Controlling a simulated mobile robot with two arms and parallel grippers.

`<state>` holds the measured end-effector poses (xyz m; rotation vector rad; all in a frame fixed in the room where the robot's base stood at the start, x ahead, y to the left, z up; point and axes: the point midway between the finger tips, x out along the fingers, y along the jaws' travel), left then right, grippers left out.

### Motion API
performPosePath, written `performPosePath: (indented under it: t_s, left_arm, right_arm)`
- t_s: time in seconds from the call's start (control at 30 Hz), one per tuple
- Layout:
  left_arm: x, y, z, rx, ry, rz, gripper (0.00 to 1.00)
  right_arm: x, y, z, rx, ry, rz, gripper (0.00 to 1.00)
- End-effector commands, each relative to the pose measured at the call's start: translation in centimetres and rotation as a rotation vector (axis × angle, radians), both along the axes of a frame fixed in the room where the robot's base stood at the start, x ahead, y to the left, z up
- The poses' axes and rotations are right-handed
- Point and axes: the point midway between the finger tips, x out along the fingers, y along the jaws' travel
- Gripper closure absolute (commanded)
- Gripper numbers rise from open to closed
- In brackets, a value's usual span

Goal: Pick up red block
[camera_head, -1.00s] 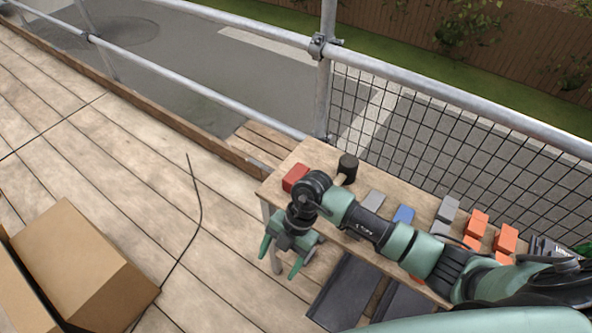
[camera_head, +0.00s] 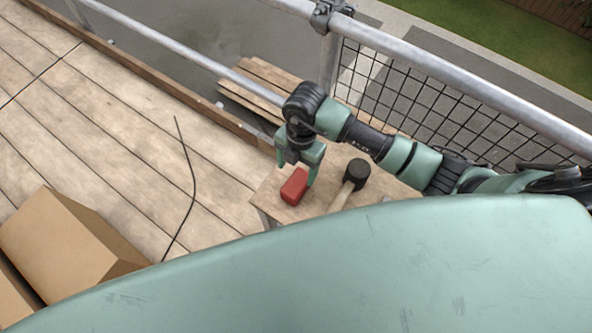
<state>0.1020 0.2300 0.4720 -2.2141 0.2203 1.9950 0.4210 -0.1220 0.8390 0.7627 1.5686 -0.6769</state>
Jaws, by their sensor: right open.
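The red block (camera_head: 294,187) lies on the left end of the wooden table (camera_head: 268,198). My right gripper (camera_head: 296,164) points down with its green fingers spread, just above and behind the block in the picture. One finger ends near the block's upper right side; I cannot tell whether it touches. Nothing is between the fingers that I can see. My left gripper is not in view.
A mallet with a black head (camera_head: 356,174) and wooden handle lies right of the block, close to the gripper. A scaffold rail (camera_head: 440,66) and mesh run behind the table. A cardboard box (camera_head: 62,240) stands at left on the plank floor.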

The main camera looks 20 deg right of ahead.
Motion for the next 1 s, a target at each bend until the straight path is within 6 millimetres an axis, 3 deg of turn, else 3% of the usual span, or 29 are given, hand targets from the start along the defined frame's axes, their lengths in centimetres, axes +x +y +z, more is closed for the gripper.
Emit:
performPosePath:
  t_s: [0.3, 0.5, 0.77, 1.0]
  left_arm:
    - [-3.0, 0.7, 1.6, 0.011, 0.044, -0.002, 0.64]
    - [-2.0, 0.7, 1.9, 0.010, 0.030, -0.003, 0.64]
    - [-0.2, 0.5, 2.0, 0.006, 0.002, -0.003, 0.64]
    - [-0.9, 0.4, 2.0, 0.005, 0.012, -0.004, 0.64]
  right_arm:
    - [-1.2, 0.3, -3.7, -0.001, 0.006, -0.002, 0.29]
    - [-1.3, 0.5, -6.3, -0.001, 0.002, -0.001, 0.29]
    - [-1.3, 0.5, -6.7, -0.001, -0.001, 0.001, 0.29]
    - [-1.3, 0.5, -6.6, -0.001, -0.001, 0.000, 0.93]
